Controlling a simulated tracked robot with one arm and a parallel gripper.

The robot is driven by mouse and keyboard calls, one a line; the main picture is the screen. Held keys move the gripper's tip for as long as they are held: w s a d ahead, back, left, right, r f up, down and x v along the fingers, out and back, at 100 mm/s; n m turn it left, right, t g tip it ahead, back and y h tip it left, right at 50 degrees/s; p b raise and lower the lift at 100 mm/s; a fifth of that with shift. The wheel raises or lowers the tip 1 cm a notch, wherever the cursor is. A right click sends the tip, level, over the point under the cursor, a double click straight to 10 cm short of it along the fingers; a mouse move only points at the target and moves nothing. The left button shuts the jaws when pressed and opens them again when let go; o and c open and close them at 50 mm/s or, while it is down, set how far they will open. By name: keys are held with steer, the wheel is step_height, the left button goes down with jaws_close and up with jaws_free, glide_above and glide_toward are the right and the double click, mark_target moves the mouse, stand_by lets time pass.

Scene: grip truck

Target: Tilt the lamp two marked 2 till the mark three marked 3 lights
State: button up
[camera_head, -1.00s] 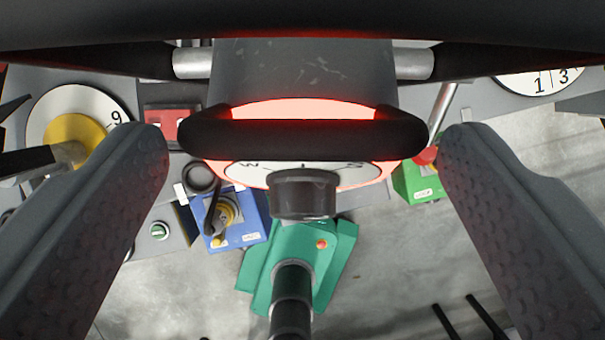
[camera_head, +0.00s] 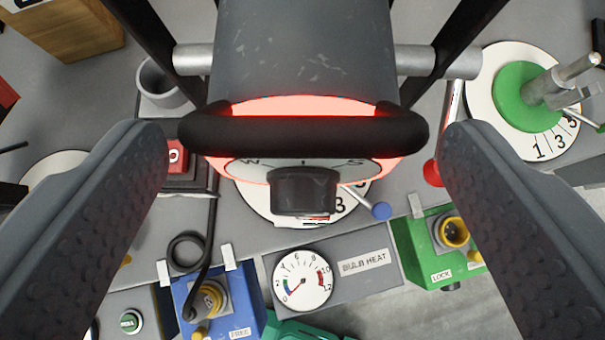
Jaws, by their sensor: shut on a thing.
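My gripper (camera_head: 304,140) has a textured finger on each side of the picture, shut on the lamp by its black handle bar. The lamp (camera_head: 305,50) has a grey cylindrical body hung on silver side pins in a black yoke. A red glow shows around its front ring, with a lettered dial and dark knob below the bar. No 2 is readable on it. I cannot tell whether any mark 3 is lit.
At the right is a white scale plate (camera_head: 483,118) with a green hub. Below are a blue box (camera_head: 222,318), a "BULB HEAT" gauge (camera_head: 303,281) and a green "LOCK" box (camera_head: 412,250). A red switch (camera_head: 181,158) and grey cup (camera_head: 160,82) stand left.

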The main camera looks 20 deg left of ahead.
steer(key=shift+s+d+f+t+b, duration=0.1)
steer(key=shift+s+f+t+b, duration=0.15)
steer(key=shift+f+t+b, duration=0.1)
steer(key=shift+r, duration=0.1)
steer(key=o, duration=1.4)
steer(key=shift+s+r, duration=0.1)
steer(key=shift+s, duration=0.05)
steer(key=b+v, duration=0.1)
steer(key=v, duration=1.2)
steer(key=shift+s+d, duration=0.15)
steer(key=shift+d, duration=0.05)
